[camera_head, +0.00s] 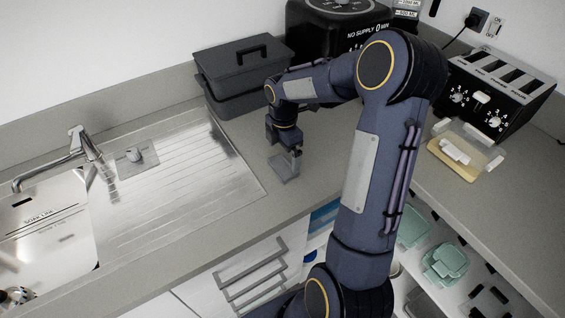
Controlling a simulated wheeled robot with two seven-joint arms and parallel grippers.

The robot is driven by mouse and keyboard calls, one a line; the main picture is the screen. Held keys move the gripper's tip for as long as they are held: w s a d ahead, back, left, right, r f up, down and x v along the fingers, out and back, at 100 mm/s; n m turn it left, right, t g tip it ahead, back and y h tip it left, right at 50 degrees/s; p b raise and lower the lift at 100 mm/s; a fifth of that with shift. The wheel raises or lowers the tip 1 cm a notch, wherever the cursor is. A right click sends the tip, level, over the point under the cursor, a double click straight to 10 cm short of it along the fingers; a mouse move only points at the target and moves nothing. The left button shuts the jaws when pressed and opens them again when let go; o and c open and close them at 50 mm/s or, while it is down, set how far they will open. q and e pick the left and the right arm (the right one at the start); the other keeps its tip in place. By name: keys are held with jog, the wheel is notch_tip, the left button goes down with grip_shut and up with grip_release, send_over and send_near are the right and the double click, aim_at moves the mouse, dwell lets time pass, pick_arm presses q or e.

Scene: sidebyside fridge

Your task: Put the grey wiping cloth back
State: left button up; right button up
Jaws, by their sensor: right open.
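A flat grey square (124,165) lies on the metal draining board (190,180) beside the tap, with a small rounded grey piece on it. It may be the grey wiping cloth, but I cannot tell for sure. My right gripper (286,167) is open and points down at the worktop, right of the draining board and in front of the dark lidded bin. It is well apart from the grey square, and I see nothing clearly held in it. My left gripper is not in view.
The sink (45,235) and tap (85,145) are at the left. The dark lidded bin (245,70), a black appliance (310,35) and a toaster (495,95) line the wall. A board with pale pieces (455,160) lies before the toaster. Open shelves hold green containers (445,262).

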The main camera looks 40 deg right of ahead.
aim_at(283, 167)
jog(key=s+a+r+m+t+y, duration=0.1)
jog(key=s+a+r+m+t, duration=0.2)
jog(key=s+a+r+m, duration=0.65)
jog(key=s+a+r+m+t+y, duration=0.1)
jog(key=s+a+m+t+y, duration=0.1)
jog(key=s+a+m, duration=0.5)
jog(key=s+m, duration=0.2)
jog(key=s, duration=0.2)
jog(key=shift+s+r+t+y, duration=0.2)
jog(key=shift+r+t+y, duration=0.1)
jog(key=shift+y, duration=0.1)
jog(key=shift+a, duration=0.1)
jog(key=shift+c, duration=0.4)
